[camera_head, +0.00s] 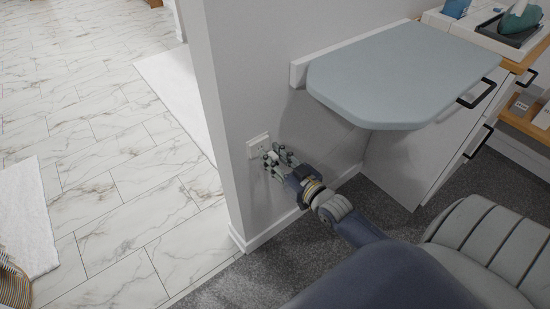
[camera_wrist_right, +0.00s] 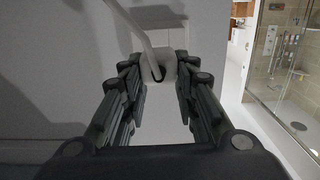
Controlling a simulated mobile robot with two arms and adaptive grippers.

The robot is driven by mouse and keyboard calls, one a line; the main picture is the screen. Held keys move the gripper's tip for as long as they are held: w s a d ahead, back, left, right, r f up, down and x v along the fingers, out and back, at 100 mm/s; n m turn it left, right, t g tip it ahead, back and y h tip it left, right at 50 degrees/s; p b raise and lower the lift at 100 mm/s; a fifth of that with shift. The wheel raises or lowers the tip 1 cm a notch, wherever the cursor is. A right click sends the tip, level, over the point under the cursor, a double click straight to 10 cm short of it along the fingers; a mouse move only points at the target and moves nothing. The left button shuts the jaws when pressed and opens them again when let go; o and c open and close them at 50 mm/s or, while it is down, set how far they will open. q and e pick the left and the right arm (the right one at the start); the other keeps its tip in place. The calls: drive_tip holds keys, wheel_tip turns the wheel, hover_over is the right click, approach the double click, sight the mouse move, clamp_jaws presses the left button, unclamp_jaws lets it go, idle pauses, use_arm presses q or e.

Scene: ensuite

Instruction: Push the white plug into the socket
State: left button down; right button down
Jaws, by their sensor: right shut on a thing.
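The white socket (camera_head: 258,145) is a small plate low on the grey wall, near the wall's end. My right gripper (camera_head: 277,158) is right in front of it, its fingers pointing at the wall. In the right wrist view my right gripper (camera_wrist_right: 160,80) is shut on the white plug (camera_wrist_right: 155,60), which sits between the fingertips. A white cable (camera_wrist_right: 135,24) runs from the plug up and left. The plug is close to the socket, but I cannot tell whether it touches or sits inside. My left gripper is not in view.
A pale blue-grey wall-mounted table top (camera_head: 400,75) juts out above and right of my right gripper. White drawers (camera_head: 425,140) with black handles stand beyond it. A grey ribbed seat (camera_head: 495,245) is at lower right. Marble floor (camera_head: 110,200) lies left of the wall end.

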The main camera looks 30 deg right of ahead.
sight(260, 145)
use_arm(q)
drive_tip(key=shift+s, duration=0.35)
use_arm(e)
drive_tip(key=shift+w, duration=0.35)
drive_tip(key=shift+w, duration=0.25)
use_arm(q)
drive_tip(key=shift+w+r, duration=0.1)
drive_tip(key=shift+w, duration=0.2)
use_arm(e)
drive_tip(key=shift+w+a, duration=0.1)
drive_tip(key=shift+w, duration=0.2)
drive_tip(key=shift+w, duration=0.4)
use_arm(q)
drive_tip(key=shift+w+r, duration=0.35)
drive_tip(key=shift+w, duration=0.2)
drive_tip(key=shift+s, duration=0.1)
use_arm(e)
drive_tip(key=shift+w+r, duration=0.1)
drive_tip(key=shift+w, duration=0.05)
drive_tip(key=shift+w, duration=0.2)
drive_tip(key=c, duration=1.2)
unclamp_jaws()
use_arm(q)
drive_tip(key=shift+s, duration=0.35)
use_arm(e)
drive_tip(key=shift+w, duration=0.1)
